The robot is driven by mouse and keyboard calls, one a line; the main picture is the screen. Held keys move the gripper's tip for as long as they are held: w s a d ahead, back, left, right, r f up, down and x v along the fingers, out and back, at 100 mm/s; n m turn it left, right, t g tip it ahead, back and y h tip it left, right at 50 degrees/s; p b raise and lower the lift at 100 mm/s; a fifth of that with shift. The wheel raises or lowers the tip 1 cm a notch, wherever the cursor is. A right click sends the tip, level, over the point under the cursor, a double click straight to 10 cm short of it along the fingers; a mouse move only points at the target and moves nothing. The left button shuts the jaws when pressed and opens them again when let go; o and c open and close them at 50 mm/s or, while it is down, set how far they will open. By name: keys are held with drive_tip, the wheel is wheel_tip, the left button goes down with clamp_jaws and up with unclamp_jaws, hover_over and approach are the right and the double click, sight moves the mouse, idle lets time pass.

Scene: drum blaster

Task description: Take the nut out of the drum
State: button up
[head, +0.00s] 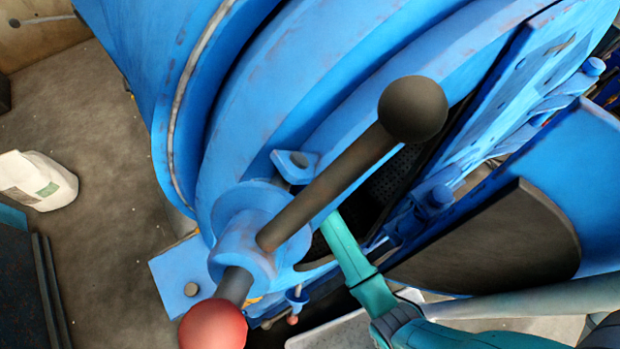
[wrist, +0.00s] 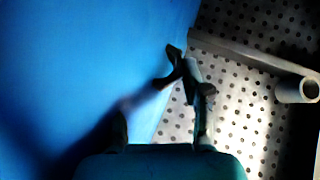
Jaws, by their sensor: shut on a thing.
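The drum (head: 300,70) is a large blue machine in the head view. My teal arm reaches into its dark opening, where perforated metal shows, and hides my gripper there. In the wrist view my gripper (wrist: 190,77) is inside the drum, between a smooth blue wall (wrist: 80,60) and a perforated grey surface (wrist: 240,110). Its dark fingertips are closed on a small grey piece, which seems to be the nut (wrist: 193,69). The fingers cover part of it, so its full shape cannot be made out. I cannot tell whether it touches the perforated surface.
A grey bar (wrist: 245,53) crosses the perforated surface and ends at a round tube (wrist: 298,90) on the right. Outside, a dark lever with a black ball knob (head: 413,109) and a red knob (head: 213,325) stand close to my arm. A white container (head: 37,181) is on the floor at left.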

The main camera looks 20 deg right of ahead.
drive_tip(key=shift+w+a+r, duration=0.1)
drive_tip(key=shift+w+r, duration=0.15)
drive_tip(key=shift+r, duration=1)
drive_tip(key=shift+w+r, duration=0.25)
drive_tip(key=shift+r, duration=1)
drive_tip(key=shift+s+a+r, duration=0.1)
drive_tip(key=shift+s+a, duration=0.05)
drive_tip(key=shift+a, duration=0.7)
drive_tip(key=shift+s+a+r, duration=0.15)
drive_tip(key=shift+s+a, duration=0.05)
drive_tip(key=shift+a, duration=0.7)
drive_tip(key=shift+s+a+r, duration=0.1)
drive_tip(key=shift+s+a, duration=0.05)
drive_tip(key=shift+a, duration=0.7)
